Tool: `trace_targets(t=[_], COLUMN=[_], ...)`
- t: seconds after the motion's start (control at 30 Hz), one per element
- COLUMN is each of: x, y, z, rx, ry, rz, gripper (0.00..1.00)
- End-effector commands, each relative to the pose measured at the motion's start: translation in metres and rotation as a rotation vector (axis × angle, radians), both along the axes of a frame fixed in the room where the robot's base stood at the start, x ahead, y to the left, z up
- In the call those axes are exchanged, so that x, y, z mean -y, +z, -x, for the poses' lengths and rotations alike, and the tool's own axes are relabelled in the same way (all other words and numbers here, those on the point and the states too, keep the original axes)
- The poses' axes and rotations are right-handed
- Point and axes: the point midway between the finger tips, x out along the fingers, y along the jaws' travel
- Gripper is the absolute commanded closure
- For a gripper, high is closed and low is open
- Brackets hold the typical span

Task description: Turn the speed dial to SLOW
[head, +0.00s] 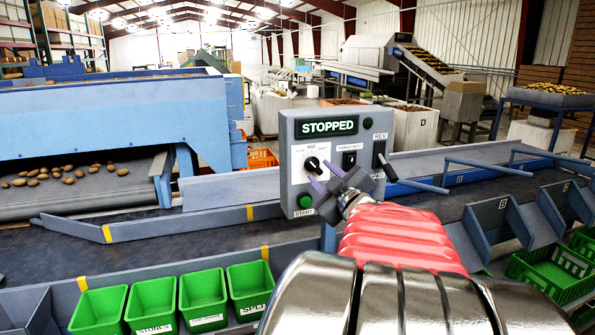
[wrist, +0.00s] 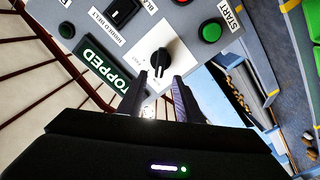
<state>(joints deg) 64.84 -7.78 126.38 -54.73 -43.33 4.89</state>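The speed dial is a black knob (head: 312,164) on a white plate, on the left of the grey control panel (head: 292,128). In the wrist view the knob (wrist: 160,60) stands just beyond my fingertips, roughly in line with the gap between them. The small print around it is mostly too small to read, so I cannot tell its setting for sure. My gripper (head: 319,187) is in front of the panel, its two purple-grey fingers pointing at the dial. In the wrist view my gripper (wrist: 159,88) is open with nothing between its fingers. I cannot tell whether either finger touches the knob.
The panel's display (head: 327,127) reads STOPPED. A green START button (head: 305,201) sits just below the dial. A black rocker switch (head: 349,160) and a REV lever (head: 379,154) are to the right. Green bins (head: 152,305) line the conveyor below.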

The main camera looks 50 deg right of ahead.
Motion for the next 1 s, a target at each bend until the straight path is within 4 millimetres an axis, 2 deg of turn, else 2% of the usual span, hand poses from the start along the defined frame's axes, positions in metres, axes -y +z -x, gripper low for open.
trace_targets(t=[0.5,0.7,1.0], x=[-0.037,-0.044,-0.045], y=[0.000,-0.001,-0.001], z=[0.065,0.076,0.077], rx=[0.000,-0.001,-0.001], ry=[-0.004,-0.001,0.000], rz=[0.000,-0.001,-0.002], gripper=[0.68,0.68,0.68])
